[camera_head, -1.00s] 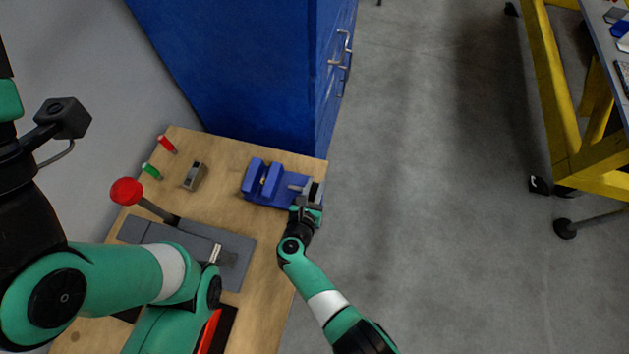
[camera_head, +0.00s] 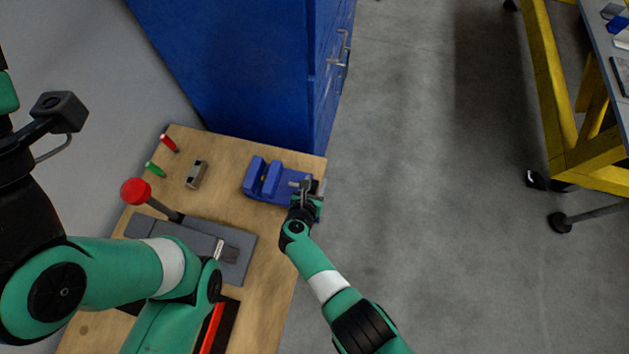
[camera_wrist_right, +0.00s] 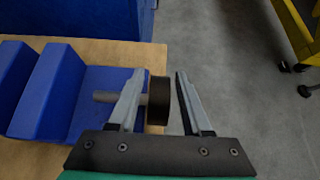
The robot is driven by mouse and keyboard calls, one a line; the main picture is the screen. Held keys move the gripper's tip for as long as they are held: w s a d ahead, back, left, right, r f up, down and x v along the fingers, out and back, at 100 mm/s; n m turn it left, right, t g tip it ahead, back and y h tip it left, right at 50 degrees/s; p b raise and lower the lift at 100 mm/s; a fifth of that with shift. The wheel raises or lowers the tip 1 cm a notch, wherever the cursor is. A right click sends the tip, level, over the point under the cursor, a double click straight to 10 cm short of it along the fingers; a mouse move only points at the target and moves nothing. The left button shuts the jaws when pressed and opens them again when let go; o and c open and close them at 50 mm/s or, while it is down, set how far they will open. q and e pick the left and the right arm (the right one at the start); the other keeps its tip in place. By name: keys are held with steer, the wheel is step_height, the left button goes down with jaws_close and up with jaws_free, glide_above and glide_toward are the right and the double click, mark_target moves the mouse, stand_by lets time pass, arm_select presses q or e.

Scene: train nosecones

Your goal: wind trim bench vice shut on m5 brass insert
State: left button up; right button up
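The blue bench vice (camera_head: 290,188) stands near the wooden bench's right edge. In the right wrist view its blue body (camera_wrist_right: 88,85) and jaws are at the left, with a grey screw ending in a dark round knob (camera_wrist_right: 159,100). A tiny yellowish spot (camera_head: 265,177) between the jaws may be the brass insert; it is too small to be sure. My right gripper (camera_wrist_right: 160,88) is open, its fingers on either side of the knob, with a visible gap at the right finger. It also shows in the head view (camera_head: 305,187). My left gripper is not discernible.
A grey press with a red ball lever (camera_head: 136,191) stands left of the vice. A small grey block (camera_head: 197,174) and red (camera_head: 169,143) and green (camera_head: 155,170) pegs are on the bench (camera_head: 225,205). A blue cabinet (camera_head: 240,70) rises behind.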

steer(key=shift+o, duration=0.3)
steer(key=shift+r, duration=0.1)
steer(key=shift+s+r+p, duration=0.2)
steer(key=shift+r+p, duration=0.1)
steer(key=shift+p, duration=0.2)
steer(key=p+v, duration=0.5)
steer(key=shift+a+r, duration=0.1)
steer(key=shift+r, duration=0.15)
steer(key=p, duration=0.3)
glide_toward(310, 192)
steer(key=shift+w+d+r, duration=0.2)
steer(key=shift+w+d, duration=0.3)
steer(key=shift+w, duration=0.25)
